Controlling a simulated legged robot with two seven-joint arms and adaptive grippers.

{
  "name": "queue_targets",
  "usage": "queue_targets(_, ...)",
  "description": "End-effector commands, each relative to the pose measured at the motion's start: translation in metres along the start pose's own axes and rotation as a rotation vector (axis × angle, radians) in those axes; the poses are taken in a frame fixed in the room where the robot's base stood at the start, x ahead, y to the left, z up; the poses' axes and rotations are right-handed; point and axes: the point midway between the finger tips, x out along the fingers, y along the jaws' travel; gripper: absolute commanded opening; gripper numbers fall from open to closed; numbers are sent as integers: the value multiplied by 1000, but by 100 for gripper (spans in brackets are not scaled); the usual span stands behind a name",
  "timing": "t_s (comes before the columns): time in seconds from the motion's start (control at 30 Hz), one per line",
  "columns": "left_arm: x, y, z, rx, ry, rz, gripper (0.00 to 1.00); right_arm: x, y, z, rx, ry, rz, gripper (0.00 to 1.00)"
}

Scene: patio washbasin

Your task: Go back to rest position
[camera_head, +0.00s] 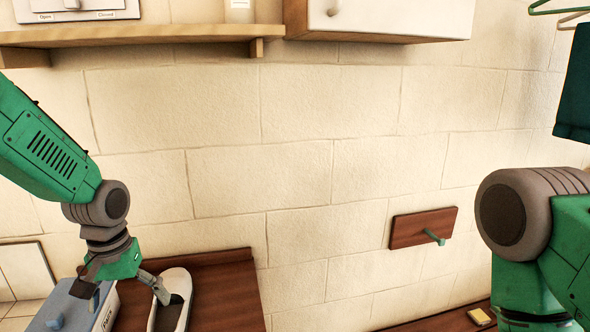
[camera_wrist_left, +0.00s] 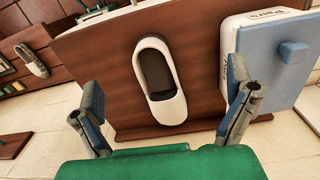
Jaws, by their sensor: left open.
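My left gripper (camera_head: 133,298) hangs at the lower left, pointing down, its two fingers spread with nothing between them. In the left wrist view its fingers (camera_wrist_left: 165,103) are wide apart. A white slipper with a dark inside (camera_head: 172,303) lies on the brown wooden top (camera_head: 235,290), partly behind one finger in the head view. In the left wrist view the slipper (camera_wrist_left: 160,85) shows between and beyond the fingers, apparently not held. My right arm stands at the right edge; its gripper is out of the picture.
A wooden shelf (camera_head: 130,34) and white cabinet (camera_head: 390,18) are above. A wall hook (camera_head: 425,228) and dark hanging cloth (camera_head: 573,90) are at right. The middle wall is bare.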

Motion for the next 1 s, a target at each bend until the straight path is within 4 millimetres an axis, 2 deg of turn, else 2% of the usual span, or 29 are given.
queue_targets(0.03,18,0,7,8,-6,1,97,7,0,0,0,0,0,40)
queue_targets(0.17,59,2,22,26,-5,10,97,19,0,1,0,0,0,40)
queue_targets(0.23,86,4,33,39,-6,15,97,27,0,2,0,-1,0,40)
queue_targets(0.37,152,4,63,69,-9,24,97,47,0,3,0,-1,0,40)
queue_targets(0.47,217,2,100,98,-12,29,97,70,0,4,0,-1,0,40)
queue_targets(0.5,243,0,119,111,-12,30,97,80,-1,5,0,-1,0,40)
queue_targets(0.6,302,-8,168,144,-6,28,97,104,-1,6,0,-1,0,40)
queue_targets(0.7,347,-18,216,180,4,18,97,126,-1,7,0,-1,0,40)
queue_targets(0.83,380,-31,264,221,20,2,97,148,-1,8,0,-1,0,40)
queue_targets(0.9,388,-35,280,238,28,-5,97,154,-1,9,0,-1,0,40)
queue_targets(1.0,392,-39,290,251,38,-10,97,157,-1,9,0,-1,0,40)
